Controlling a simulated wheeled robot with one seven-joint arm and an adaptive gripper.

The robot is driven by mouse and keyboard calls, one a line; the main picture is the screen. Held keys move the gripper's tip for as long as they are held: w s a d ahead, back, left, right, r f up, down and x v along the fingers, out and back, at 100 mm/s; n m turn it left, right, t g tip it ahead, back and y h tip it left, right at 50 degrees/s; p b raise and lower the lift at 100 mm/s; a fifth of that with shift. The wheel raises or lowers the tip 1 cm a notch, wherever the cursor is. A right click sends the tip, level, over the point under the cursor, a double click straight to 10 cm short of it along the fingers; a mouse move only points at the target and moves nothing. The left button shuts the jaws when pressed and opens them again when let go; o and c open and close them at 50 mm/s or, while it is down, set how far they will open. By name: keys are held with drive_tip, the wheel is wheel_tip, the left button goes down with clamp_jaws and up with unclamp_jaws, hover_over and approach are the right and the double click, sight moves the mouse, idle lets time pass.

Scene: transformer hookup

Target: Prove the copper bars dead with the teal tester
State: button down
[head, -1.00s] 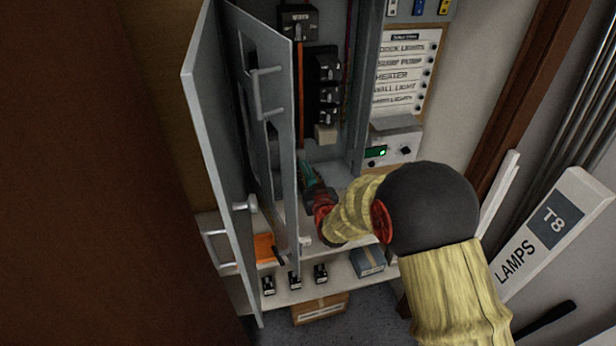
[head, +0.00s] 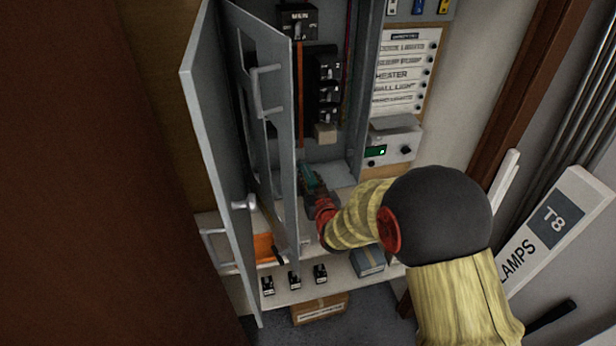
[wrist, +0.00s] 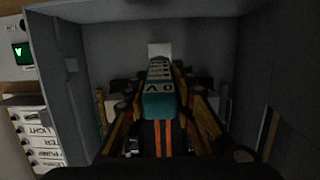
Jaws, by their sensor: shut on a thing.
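My gripper (head: 314,192) is low in the front of the open grey cabinet, shut on the teal tester (head: 307,176). In the wrist view the teal tester (wrist: 159,101) lies between the yellow fingers of my gripper (wrist: 160,112), with "0 V" marks on its body. A copper-coloured bar (head: 300,95) runs upright inside the cabinet, above the tester in the head view. Orange strips (wrist: 169,135) show past the tester in the wrist view; I cannot tell whether they are the copper bars. Contact between tester and bars cannot be made out.
The open cabinet door (head: 215,150) and an inner panel (head: 280,120) stand left of my gripper. The main switch (head: 298,20) and black breakers (head: 325,85) are above. A shelf (head: 300,292) with small black parts is below. A LAMPS box (head: 550,240) leans at right.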

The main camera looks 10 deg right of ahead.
drive_tip(key=shift+s, duration=2.45)
